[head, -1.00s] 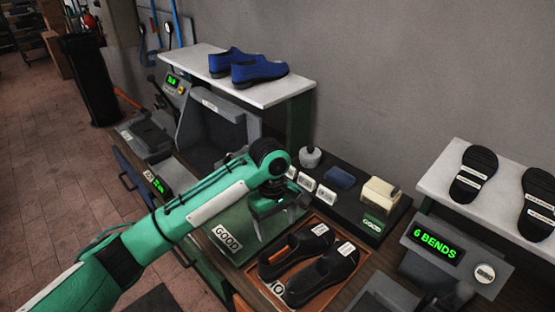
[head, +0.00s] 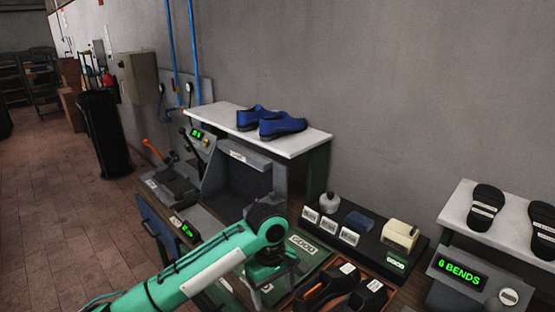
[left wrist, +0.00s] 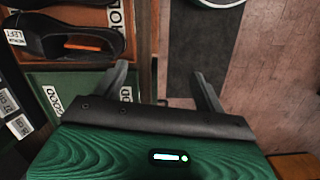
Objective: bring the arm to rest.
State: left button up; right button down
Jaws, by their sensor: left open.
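My left gripper (head: 264,277) hangs at the end of the green arm in the lower middle of the head view, jaws open and empty. It is above the near-left side of the green mat (head: 318,262), left of the black shoes (head: 362,296). The shoes lie in a brown tray (head: 404,296), cut off by the bottom edge. In the left wrist view the spread fingers (left wrist: 160,86) show with nothing between them. One black shoe (left wrist: 75,18) with a white label lies at the upper left there. My right gripper is not in view.
Blue shoes (head: 271,124) stand on a white shelf (head: 305,142) behind the bench. A "6 BENDS" display (head: 459,274) is at far right. Open floor (head: 60,220) lies left.

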pick_arm(q)
jog(key=s+a+f+m+t+h, duration=0.1)
jog(key=s+f+m+h, duration=0.15)
jog(key=s+f, duration=0.3)
jog(key=s+a+f+m+t+h, duration=0.1)
jog(key=s+a+f+m, duration=0.15)
jog(key=s+f, duration=0.35)
jog(key=s+a+f+m+t+y, duration=0.2)
jog(key=s+a+m+t+y, duration=0.15)
jog(key=s+a, duration=1.5)
notch_tip(320, 180, down, 30)
jog(key=g, duration=0.2)
jog(key=s+a+f, duration=0.2)
jog(key=s+f, duration=0.7)
jog(key=f, duration=0.1)
jog(key=s+a+f+m+g, duration=0.1)
jog(key=s+a+f, duration=0.1)
jog(key=s+f, duration=0.7)
jog(key=shift+s+f+y, duration=0.2)
jog(key=shift+f+y, duration=0.2)
jog(key=shift+f, duration=0.35)
